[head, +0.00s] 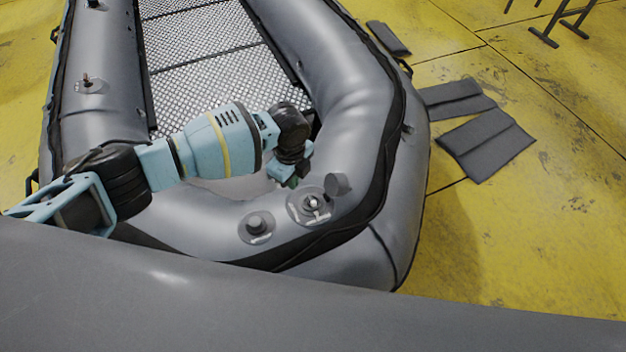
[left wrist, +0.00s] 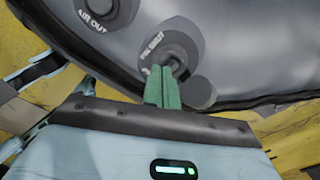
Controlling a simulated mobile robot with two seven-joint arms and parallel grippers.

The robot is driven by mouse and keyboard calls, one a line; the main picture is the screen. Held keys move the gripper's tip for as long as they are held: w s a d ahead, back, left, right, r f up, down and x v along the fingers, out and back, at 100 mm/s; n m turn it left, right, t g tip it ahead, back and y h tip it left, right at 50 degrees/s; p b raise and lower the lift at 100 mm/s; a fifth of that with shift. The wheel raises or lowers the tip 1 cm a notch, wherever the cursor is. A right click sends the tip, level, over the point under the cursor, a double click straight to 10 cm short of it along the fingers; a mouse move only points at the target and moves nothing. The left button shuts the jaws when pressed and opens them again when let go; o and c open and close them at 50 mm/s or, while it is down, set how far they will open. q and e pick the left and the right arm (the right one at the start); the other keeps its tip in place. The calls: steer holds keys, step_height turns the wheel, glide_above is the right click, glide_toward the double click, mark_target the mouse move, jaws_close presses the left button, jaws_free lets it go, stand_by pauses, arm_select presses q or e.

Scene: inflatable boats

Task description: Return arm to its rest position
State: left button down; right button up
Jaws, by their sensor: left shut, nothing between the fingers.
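My left gripper (head: 290,176) reaches in from the left over the rounded end of a grey inflatable boat (head: 347,150). In the left wrist view its green fingers (left wrist: 162,88) are together with nothing between them. They overlap the lower edge of a round valve (left wrist: 170,52) in that picture; I cannot tell whether they touch it. The same valve (head: 311,204) shows in the head view just below and right of the fingers. A second valve (head: 258,226) sits to its left and shows in the left wrist view (left wrist: 103,10) with "AIR OUT" lettering. My right gripper is not in view.
A dark round cap (head: 338,184) lies beside the valve on the tube. Dark flat pads (head: 486,142) lie on the yellow floor (head: 540,225) right of the boat. Metal legs (head: 560,25) stand at the top right. A broad grey surface (head: 250,305) fills the bottom foreground.

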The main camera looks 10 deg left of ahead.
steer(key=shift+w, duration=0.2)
